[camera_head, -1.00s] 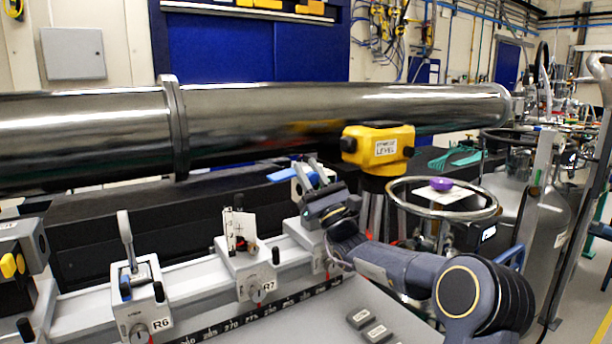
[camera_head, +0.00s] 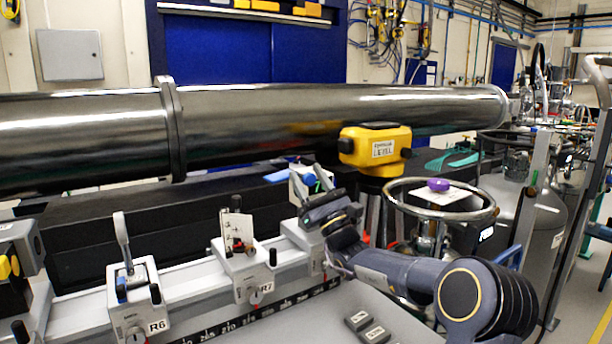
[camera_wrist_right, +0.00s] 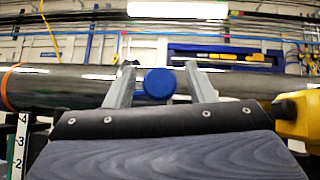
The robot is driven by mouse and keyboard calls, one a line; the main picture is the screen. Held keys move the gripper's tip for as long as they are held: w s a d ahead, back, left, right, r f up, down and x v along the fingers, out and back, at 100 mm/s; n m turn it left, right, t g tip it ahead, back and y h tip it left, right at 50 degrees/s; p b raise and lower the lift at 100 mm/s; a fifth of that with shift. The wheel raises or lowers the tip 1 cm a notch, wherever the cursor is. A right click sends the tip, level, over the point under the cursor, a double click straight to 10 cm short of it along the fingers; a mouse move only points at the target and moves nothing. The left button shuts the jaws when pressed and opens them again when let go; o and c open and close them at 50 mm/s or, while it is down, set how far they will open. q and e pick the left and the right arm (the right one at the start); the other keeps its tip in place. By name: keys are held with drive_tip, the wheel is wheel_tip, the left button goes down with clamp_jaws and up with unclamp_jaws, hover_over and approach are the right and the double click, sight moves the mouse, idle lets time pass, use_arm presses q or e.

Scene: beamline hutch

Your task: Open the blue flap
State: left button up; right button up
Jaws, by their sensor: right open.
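A flat blue piece (camera_head: 277,176), which looks like the flap, sticks out to the left of a white-topped holder (camera_head: 299,190) on the rail. A small blue round part (camera_head: 309,180) shows on the holder's right side, by my right gripper (camera_head: 320,177). In the right wrist view, my right gripper (camera_wrist_right: 160,75) is open, its two fingers apart. A blue round end (camera_wrist_right: 158,84) shows between them; I cannot tell if it touches either finger. My gripper and wrist hide part of the holder in the head view. My left gripper is out of view.
Holders R6 (camera_head: 135,305) and R7 (camera_head: 247,268) stand on the rail to the left. A yellow level (camera_head: 376,149) stands close on the right, also at the wrist view's right edge (camera_wrist_right: 298,118). A large steel pipe (camera_head: 300,115) runs behind; a handwheel (camera_head: 440,212) is farther right.

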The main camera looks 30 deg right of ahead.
drive_tip(key=v, duration=0.6)
drive_tip(key=shift+s+f+b, duration=0.1)
drive_tip(key=shift+s+b, duration=0.05)
drive_tip(key=shift+b, duration=0.25)
drive_tip(key=shift+y, duration=0.3)
drive_tip(key=s+a+f+n+g+y, duration=0.1)
drive_tip(key=s+a+n+g+y, duration=0.4)
drive_tip(key=a, duration=0.3)
drive_tip(key=s+a+f+n+g+y, duration=0.25)
drive_tip(key=a+n+g, duration=0.25)
drive_tip(key=a+n, duration=0.25)
drive_tip(key=s+a+f+n+g+y, duration=0.1)
drive_tip(key=s+a+n+g+y, duration=0.4)
drive_tip(key=a, duration=0.3)
drive_tip(key=s+a+f+n+g+h, duration=0.4)
drive_tip(key=s+f+n+g+h, duration=0.4)
drive_tip(key=s+f, duration=0.5)
drive_tip(key=s+d+f+n+t+h, duration=0.2)
drive_tip(key=s+d+f+n+h, duration=0.35)
drive_tip(key=s+f, duration=0.2)
wheel_tip(320, 180, up, 13)
drive_tip(key=w+y+p, duration=0.1)
drive_tip(key=p, duration=1.2)
drive_tip(key=shift+d+r+p, duration=0.15)
drive_tip(key=shift+d+p, duration=0.1)
drive_tip(key=shift+p, duration=0.1)
